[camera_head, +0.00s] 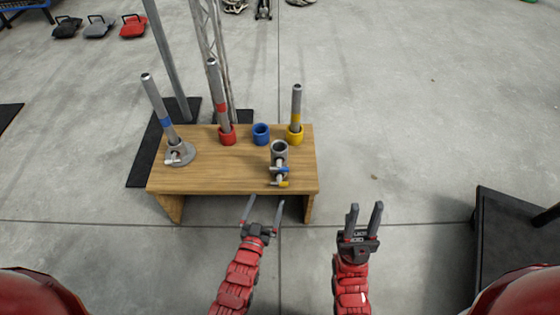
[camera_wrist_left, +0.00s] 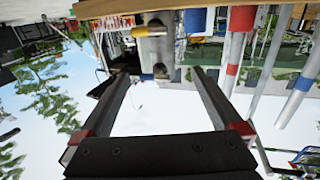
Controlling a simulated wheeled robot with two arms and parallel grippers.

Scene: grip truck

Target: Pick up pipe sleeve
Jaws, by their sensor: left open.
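A grey metal pipe sleeve (camera_head: 279,160) with blue and yellow clamp handles stands near the right front of a small wooden table (camera_head: 225,180). A grey fitting that looks like the sleeve (camera_wrist_left: 155,47) shows beyond my fingertips in the left wrist view, which appears upside down. My left gripper (camera_head: 265,202) is open and empty, just in front of the table's front edge and apart from the sleeve. Its fingers also show in the left wrist view (camera_wrist_left: 160,75). My right gripper (camera_head: 365,205) is open and empty, right of the table over the floor.
On the table are a pipe with a blue band in a grey flanged base (camera_head: 181,153), a red-banded pipe (camera_head: 218,95) in a red ring, a blue ring (camera_head: 261,134) and a yellow-banded pipe (camera_head: 296,108). A dark platform (camera_head: 515,245) stands at right. The floor between is clear.

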